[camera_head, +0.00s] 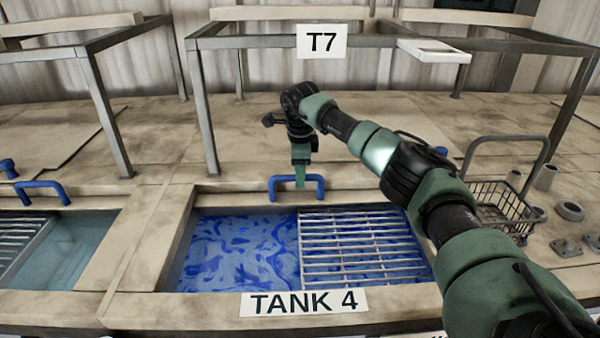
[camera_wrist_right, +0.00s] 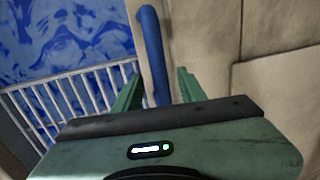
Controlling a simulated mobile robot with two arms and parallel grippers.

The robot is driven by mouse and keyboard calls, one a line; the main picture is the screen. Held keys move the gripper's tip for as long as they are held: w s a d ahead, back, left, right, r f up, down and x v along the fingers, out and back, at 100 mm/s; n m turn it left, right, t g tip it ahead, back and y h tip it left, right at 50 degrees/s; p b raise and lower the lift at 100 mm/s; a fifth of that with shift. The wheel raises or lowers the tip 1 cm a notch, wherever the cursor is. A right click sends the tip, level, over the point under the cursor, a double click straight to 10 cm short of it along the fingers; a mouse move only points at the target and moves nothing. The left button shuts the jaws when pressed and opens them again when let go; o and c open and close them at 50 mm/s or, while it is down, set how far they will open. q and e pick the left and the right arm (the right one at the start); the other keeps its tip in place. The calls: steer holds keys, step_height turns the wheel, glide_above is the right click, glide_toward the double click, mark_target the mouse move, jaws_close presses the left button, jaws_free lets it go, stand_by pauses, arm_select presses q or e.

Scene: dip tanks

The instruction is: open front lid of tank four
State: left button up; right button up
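Tank four, with its "TANK 4" label (camera_head: 303,302), is uncovered at the front and shows blue liquid (camera_head: 235,250) and a metal grating (camera_head: 362,245). A blue U-shaped handle (camera_head: 313,192) stands at the far edge of this opening, on the beige panel side. My right gripper (camera_head: 300,182) points down at the handle. In the right wrist view, the blue handle bar (camera_wrist_right: 151,50) runs between the two green fingers of my right gripper (camera_wrist_right: 158,75). The fingers are apart, with a gap beside the bar. My left gripper is out of view.
A metal frame with a "T7" sign (camera_head: 321,42) stands behind the opening. A wire basket (camera_head: 500,210) and small grey parts (camera_head: 568,210) lie at the right. Another tank with pale liquid (camera_head: 70,250) and a blue handle (camera_head: 42,190) is at the left.

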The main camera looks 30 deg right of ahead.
steer(key=shift+r, duration=0.35)
step_height(320, 180, up, 7)
steer(key=s+b, duration=0.1)
steer(key=b, duration=0.1)
steer(key=shift+s+a, duration=0.15)
steer(key=shift+a, duration=0.25)
